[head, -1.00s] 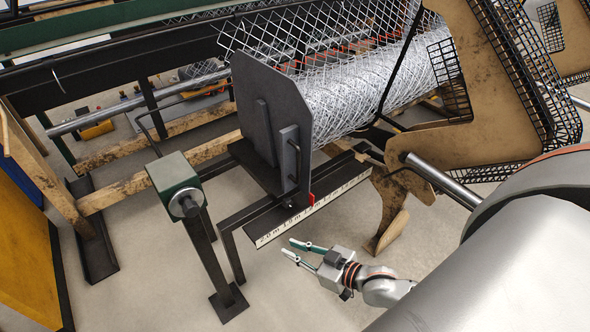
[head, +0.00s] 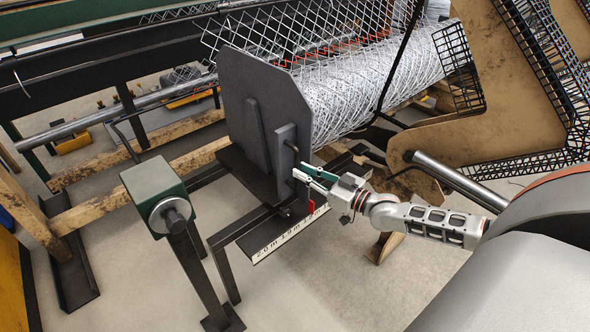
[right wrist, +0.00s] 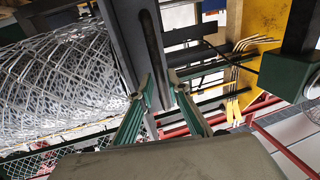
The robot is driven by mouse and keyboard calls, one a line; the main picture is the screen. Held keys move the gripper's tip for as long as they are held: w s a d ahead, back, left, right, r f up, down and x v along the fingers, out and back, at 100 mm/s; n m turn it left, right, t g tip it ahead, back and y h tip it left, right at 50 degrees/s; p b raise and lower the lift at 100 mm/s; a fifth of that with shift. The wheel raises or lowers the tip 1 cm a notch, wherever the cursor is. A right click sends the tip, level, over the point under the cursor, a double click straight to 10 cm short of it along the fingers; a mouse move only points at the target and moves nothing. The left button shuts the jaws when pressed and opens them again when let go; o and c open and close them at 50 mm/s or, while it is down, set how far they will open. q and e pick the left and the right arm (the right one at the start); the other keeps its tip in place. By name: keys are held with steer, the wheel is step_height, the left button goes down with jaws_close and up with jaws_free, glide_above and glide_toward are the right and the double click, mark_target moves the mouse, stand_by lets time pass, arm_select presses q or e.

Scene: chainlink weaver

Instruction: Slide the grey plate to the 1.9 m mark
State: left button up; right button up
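The grey plate (head: 262,100) stands upright at the end of the wire mesh roll, with a grey bracket (head: 287,150) on its front. The bracket also shows in the right wrist view (right wrist: 132,45), with a dark upright bar on it. My right gripper (head: 302,174) is at the bracket. Its green fingers are apart in the right wrist view (right wrist: 165,95), tips near the bar; contact cannot be told. My left gripper is out of view.
The mesh roll (head: 370,95) lies behind the plate. A green-topped post (head: 153,190) stands left of the scale. A tan machine frame (head: 490,90) and a steel bar (head: 455,180) are at the right. The floor in front is clear.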

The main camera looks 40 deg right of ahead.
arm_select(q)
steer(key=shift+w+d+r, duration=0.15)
arm_select(e)
steer(key=shift+x, duration=1.5)
jaws_close()
steer(key=shift+a+r, duration=0.2)
steer(key=shift+a, duration=0.1)
arm_select(q)
steer(key=p, duration=0.2)
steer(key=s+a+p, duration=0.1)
steer(key=p, duration=0.1)
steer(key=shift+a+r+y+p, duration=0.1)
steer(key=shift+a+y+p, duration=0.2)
arm_select(e)
steer(key=a, duration=0.9)
steer(key=shift+s+a+f, duration=0.25)
steer(key=shift+s, duration=0.2)
